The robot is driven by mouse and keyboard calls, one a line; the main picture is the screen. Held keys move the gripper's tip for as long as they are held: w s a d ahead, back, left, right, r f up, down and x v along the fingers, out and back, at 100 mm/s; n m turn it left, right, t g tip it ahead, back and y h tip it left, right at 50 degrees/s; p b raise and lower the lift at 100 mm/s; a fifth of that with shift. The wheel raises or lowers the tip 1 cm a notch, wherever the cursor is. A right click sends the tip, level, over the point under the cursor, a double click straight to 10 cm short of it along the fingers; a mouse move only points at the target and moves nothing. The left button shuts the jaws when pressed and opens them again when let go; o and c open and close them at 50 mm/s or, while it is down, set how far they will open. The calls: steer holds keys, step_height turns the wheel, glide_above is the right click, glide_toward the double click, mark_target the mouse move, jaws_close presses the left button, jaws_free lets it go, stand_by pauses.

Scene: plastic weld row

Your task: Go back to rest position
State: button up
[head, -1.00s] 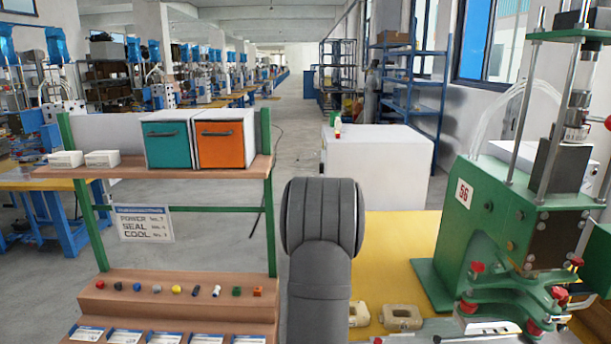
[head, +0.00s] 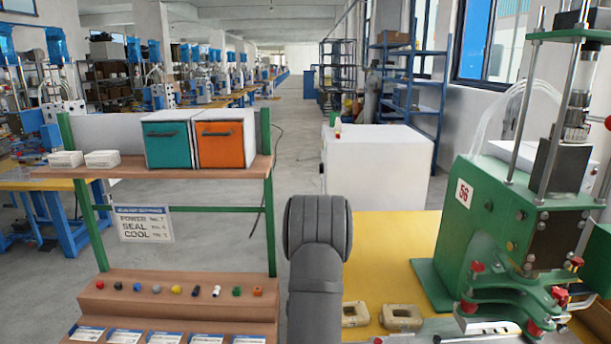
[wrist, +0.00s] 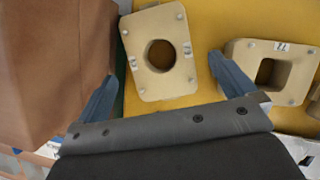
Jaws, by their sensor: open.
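My gripper (wrist: 164,98) shows in the wrist view with its two blue fingers spread wide apart and nothing between them. It is above the edge of the yellow table (head: 385,250), beside the brown stepped rack. A beige block with a round hole (wrist: 160,54) lies on the table beyond the fingers. A second beige block with a squarer hole (wrist: 272,72) lies to its right, close to the right finger in the picture. In the head view my grey arm link stands in the middle, and the gripper itself is hidden.
The brown rack (head: 180,310) with several small coloured pieces stands left of my arm. Above it a shelf holds a teal bin (head: 172,142) and an orange bin (head: 222,143). A green machine (head: 490,220) stands at the right. A white cabinet (head: 380,165) is behind the table.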

steer(key=x, duration=0.4)
steer(key=shift+w+f, duration=0.1)
steer(key=shift+f, duration=0.2)
step_height(320, 180, up, 8)
steer(key=n, duration=0.1)
steer(key=shift+s+d+n+y, duration=0.15)
steer(key=shift+s+n+y, duration=0.15)
steer(key=shift+s, duration=0.15)
steer(key=shift+f, duration=0.1)
